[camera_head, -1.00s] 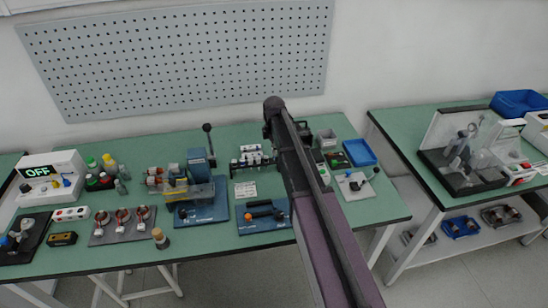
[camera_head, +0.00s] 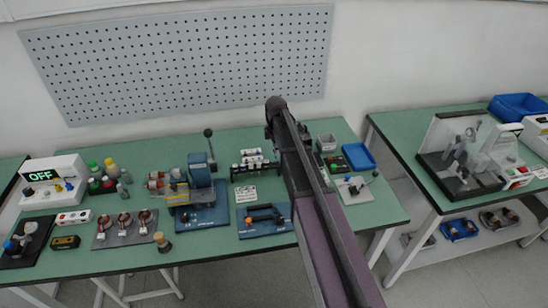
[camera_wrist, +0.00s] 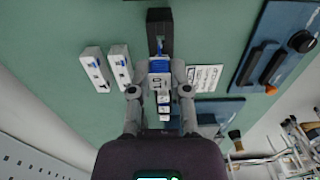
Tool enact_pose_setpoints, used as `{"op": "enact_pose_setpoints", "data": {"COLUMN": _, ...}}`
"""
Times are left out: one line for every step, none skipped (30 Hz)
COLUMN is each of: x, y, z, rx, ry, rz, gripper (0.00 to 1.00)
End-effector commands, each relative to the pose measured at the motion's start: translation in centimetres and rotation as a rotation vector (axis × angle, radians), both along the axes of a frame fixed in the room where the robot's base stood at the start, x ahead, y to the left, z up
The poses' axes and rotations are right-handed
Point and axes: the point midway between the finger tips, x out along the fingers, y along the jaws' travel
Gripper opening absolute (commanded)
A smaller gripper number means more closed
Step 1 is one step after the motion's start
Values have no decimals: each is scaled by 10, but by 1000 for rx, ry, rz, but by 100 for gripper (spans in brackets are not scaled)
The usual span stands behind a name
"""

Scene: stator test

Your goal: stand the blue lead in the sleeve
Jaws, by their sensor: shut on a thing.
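My gripper (camera_wrist: 160,88) is shut on a small white block with a blue top (camera_wrist: 159,66), held between its two fingers. In the head view my arm hides most of the gripper. On the white box with the OFF display at the far left I see a small blue plug-like piece (camera_head: 70,185), which may be the blue lead. A sleeve cannot be made out clearly.
Two white-and-blue blocks (camera_wrist: 95,68) (camera_wrist: 120,65) lie beside the gripper. A black rack with white pieces (camera_head: 250,169), a blue press base (camera_head: 205,214) and a blue tray (camera_head: 359,156) stand on the green table.

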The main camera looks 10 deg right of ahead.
Motion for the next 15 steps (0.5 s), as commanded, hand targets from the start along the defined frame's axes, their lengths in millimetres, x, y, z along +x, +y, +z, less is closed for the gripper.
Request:
{"op": "enact_pose_setpoints", "data": {"x": 1, "y": -6, "z": 5, "rx": 0, "ry": 0, "rz": -1, "gripper": 0}}
{"op": "enact_pose_setpoints", "data": {"x": 1, "y": -9, "z": 6, "rx": 0, "ry": 0, "rz": -1, "gripper": 0}}
{"op": "enact_pose_setpoints", "data": {"x": 1, "y": -15, "z": 9, "rx": 0, "ry": 0, "rz": -2, "gripper": 0}}
{"op": "enact_pose_setpoints", "data": {"x": 1, "y": -20, "z": 12, "rx": 0, "ry": 0, "rz": -3, "gripper": 0}}
{"op": "enact_pose_setpoints", "data": {"x": 2, "y": -26, "z": 14, "rx": 0, "ry": 0, "rz": -4, "gripper": 0}}
{"op": "enact_pose_setpoints", "data": {"x": 2, "y": -33, "z": 18, "rx": 0, "ry": 0, "rz": -3, "gripper": 0}}
{"op": "enact_pose_setpoints", "data": {"x": 2, "y": -39, "z": 20, "rx": 0, "ry": 0, "rz": -3, "gripper": 0}}
{"op": "enact_pose_setpoints", "data": {"x": 2, "y": -46, "z": 23, "rx": 0, "ry": 0, "rz": -4, "gripper": 0}}
{"op": "enact_pose_setpoints", "data": {"x": 2, "y": -54, "z": 27, "rx": 0, "ry": 0, "rz": -4, "gripper": 0}}
{"op": "enact_pose_setpoints", "data": {"x": 2, "y": -61, "z": 30, "rx": 0, "ry": 0, "rz": -3, "gripper": 0}}
{"op": "enact_pose_setpoints", "data": {"x": 2, "y": -67, "z": 32, "rx": 0, "ry": 0, "rz": -4, "gripper": 0}}
{"op": "enact_pose_setpoints", "data": {"x": 2, "y": -76, "z": 36, "rx": 0, "ry": 0, "rz": -4, "gripper": 0}}
{"op": "enact_pose_setpoints", "data": {"x": 1, "y": -81, "z": 38, "rx": 0, "ry": 0, "rz": -3, "gripper": 0}}
{"op": "enact_pose_setpoints", "data": {"x": 1, "y": -87, "z": 40, "rx": 0, "ry": 0, "rz": -3, "gripper": 0}}
{"op": "enact_pose_setpoints", "data": {"x": 1, "y": -94, "z": 43, "rx": 0, "ry": 0, "rz": -4, "gripper": 0}}
